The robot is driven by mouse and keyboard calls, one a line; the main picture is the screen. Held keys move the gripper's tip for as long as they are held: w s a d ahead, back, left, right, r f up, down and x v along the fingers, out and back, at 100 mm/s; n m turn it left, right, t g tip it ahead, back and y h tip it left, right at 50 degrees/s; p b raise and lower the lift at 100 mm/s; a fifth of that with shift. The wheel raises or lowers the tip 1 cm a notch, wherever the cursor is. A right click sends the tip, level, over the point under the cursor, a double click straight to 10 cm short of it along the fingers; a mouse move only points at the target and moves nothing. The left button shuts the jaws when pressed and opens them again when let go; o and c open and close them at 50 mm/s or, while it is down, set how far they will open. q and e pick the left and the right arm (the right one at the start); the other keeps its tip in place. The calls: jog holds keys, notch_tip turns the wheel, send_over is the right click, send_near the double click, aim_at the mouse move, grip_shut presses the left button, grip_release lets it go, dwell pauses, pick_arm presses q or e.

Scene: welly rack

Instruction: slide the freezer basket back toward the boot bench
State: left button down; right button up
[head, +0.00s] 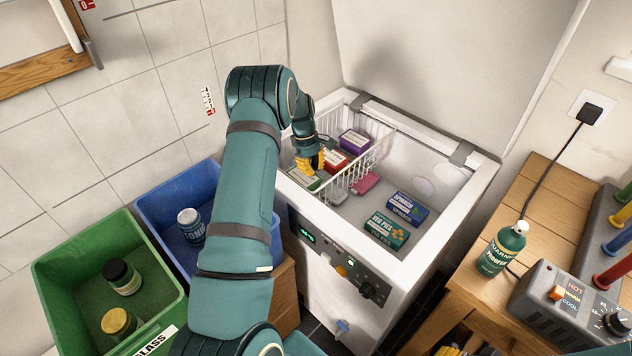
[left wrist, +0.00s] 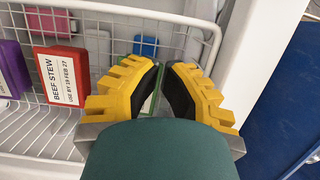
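The freezer basket (head: 372,158) is a white wire basket at the left end of the open chest freezer (head: 398,255). It holds purple, red and green-and-white packs. My left gripper (head: 312,163), with yellow fingers, reaches down at the basket's left side, above the green-and-white pack (head: 303,180). In the left wrist view its fingertips (left wrist: 166,66) are close together with a narrow gap, in front of the basket's wires (left wrist: 110,22). I cannot tell whether they hold a wire. The wooden bench (head: 530,215) stands right of the freezer. My right gripper is not seen.
Right of the basket, a pink pack (head: 366,183), a green box (head: 387,230) and a blue box (head: 407,208) lie on the freezer floor. The raised lid (head: 450,60) stands behind. Blue (head: 165,215) and green (head: 60,265) crates stand left. A bottle (head: 503,250) and heater box stand on the bench.

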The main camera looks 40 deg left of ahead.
pick_arm(q)
jog(key=b+x, duration=0.1)
jog(key=x, duration=0.8)
jog(key=shift+d+f+b, duration=0.1)
jog(key=shift+f+b, duration=0.1)
jog(key=shift+b, duration=0.1)
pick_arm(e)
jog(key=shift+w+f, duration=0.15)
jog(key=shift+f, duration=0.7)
pick_arm(q)
jog(key=s+d+p, duration=0.2)
jog(key=d+p, duration=0.3)
jog(key=d, duration=2.6)
jog(key=shift+s+d, duration=0.15)
jog(key=shift+s, duration=0.15)
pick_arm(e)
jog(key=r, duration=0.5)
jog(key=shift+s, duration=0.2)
pick_arm(q)
jog(key=shift+r, duration=0.15)
